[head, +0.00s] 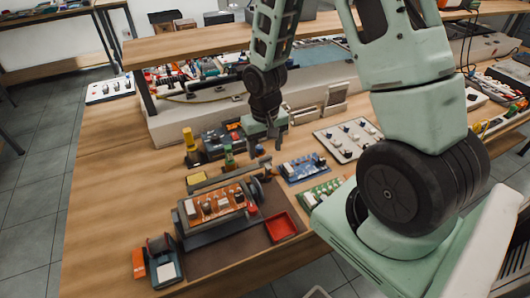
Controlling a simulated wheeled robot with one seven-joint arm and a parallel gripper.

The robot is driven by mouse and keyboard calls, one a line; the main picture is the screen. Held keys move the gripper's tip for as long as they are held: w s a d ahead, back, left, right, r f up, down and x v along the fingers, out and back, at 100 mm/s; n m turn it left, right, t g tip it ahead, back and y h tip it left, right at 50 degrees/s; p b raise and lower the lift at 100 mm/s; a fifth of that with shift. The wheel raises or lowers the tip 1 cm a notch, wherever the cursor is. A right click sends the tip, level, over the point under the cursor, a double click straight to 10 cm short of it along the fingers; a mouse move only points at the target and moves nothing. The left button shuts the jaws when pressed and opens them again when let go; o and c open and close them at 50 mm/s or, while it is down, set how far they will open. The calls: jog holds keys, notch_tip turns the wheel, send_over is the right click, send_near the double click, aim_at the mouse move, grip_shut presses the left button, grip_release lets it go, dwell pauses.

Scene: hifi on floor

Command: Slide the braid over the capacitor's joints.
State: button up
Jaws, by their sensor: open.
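An orange circuit board (222,203) sits clamped in a dark grey holder (190,232) on a brown mat. Several small parts stand on the board. They are too small to tell which is the capacitor, and its joints cannot be made out. I cannot pick out the braid with certainty among the small items around the holder. My gripper (266,146) hangs pointing down above the bench, behind the holder and left of the blue board. Its jaws are open and nothing shows between them.
A red tray (281,226) lies right of the holder. A blue board (305,168) and green board (326,191) lie farther right. A yellow-topped item (188,140) and small green item (229,158) stand behind. A raised wooden shelf spans the back.

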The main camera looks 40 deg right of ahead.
jog(key=shift+f, duration=1.4)
grip_shut()
jog(key=w+a, duration=0.2)
jog(key=a, duration=0.4)
jog(key=w+a+b, duration=0.1)
jog(key=a, duration=0.6)
jog(key=w+a, duration=0.2)
jog(key=a, duration=0.4)
jog(key=shift+w+a, duration=0.15)
jog(key=shift+w, duration=0.15)
grip_release()
notch_tip(320, 180, up, 18)
jog(key=b, duration=0.2)
jog(key=shift+f+b, duration=0.25)
jog(key=shift+b, duration=0.1)
